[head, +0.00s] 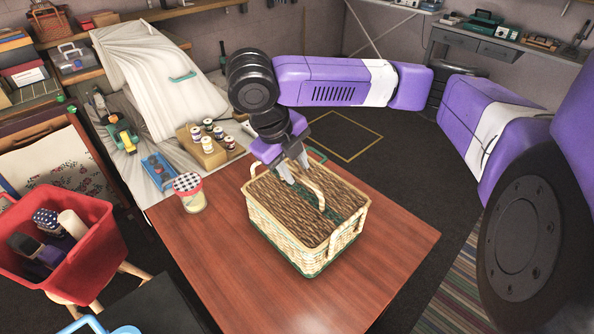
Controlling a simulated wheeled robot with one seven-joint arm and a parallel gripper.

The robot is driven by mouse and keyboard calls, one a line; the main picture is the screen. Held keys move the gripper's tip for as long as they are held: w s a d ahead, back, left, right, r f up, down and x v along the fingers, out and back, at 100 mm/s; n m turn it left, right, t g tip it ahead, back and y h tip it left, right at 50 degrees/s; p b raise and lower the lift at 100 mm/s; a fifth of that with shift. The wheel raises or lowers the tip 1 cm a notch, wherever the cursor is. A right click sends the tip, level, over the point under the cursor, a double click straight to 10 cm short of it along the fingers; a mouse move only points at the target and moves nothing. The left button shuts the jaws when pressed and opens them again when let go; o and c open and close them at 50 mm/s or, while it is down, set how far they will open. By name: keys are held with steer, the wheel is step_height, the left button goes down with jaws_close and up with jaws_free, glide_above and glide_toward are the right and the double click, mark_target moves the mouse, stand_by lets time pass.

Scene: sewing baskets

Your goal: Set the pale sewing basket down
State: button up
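The pale sewing basket (294,242) is a woven straw box with a brown wicker lid, green trim and a raised arched handle (315,188). It is upright on or just above the reddish wooden table (220,268); I cannot tell whether its base touches. My gripper (294,172) points down over the lid at the far end of the handle. Its two grey fingers show a small gap, with the handle at or between them. Whether they grip it or stand loosely around it is unclear.
A jar with a checked lid (189,193) stands on the table left of the basket. The table's front and right parts are clear. A red bin (75,262) stands at the left. Small jars on a wooden rack (208,150) are behind the table.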

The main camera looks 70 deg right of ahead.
steer(key=v, duration=1)
steer(key=w+a+f+m+t+y, duration=0.1)
steer(key=w+a+t+y, duration=0.25)
steer(key=w+a, duration=0.55)
steer(key=w+a+f+m+t+y, duration=0.1)
steer(key=w+a+t+y, duration=0.25)
steer(key=a, duration=0.95)
steer(key=w+a+r+m+t+y, duration=0.35)
steer(key=a+m, duration=0.25)
steer(key=a, duration=0.2)
steer(key=w+a+r+m+t+y, duration=0.35)
steer(key=a+m+t, duration=0.2)
steer(key=a, duration=0.35)
steer(key=s+d+f+m+t+h, duration=0.1)
steer(key=s+d+f+m+h, duration=0.3)
steer(key=s+f+m, duration=0.45)
steer(key=s+d+f+m+t+h, duration=0.25)
steer(key=s+f+m+h, duration=0.25)
steer(key=s+f+m, duration=0.3)
steer(key=s+d+f+g, duration=0.1)
steer(key=s+d, duration=0.2)
steer(key=s, duration=0.7)
steer(key=s+d+f+g+h, duration=0.1)
steer(key=s+d, duration=0.3)
steer(key=s, duration=0.5)
steer(key=shift+s+d+f+m+g+p, duration=0.2)
steer(key=shift+s+f+m+g+p, duration=0.25)
steer(key=shift+f, duration=0.2)
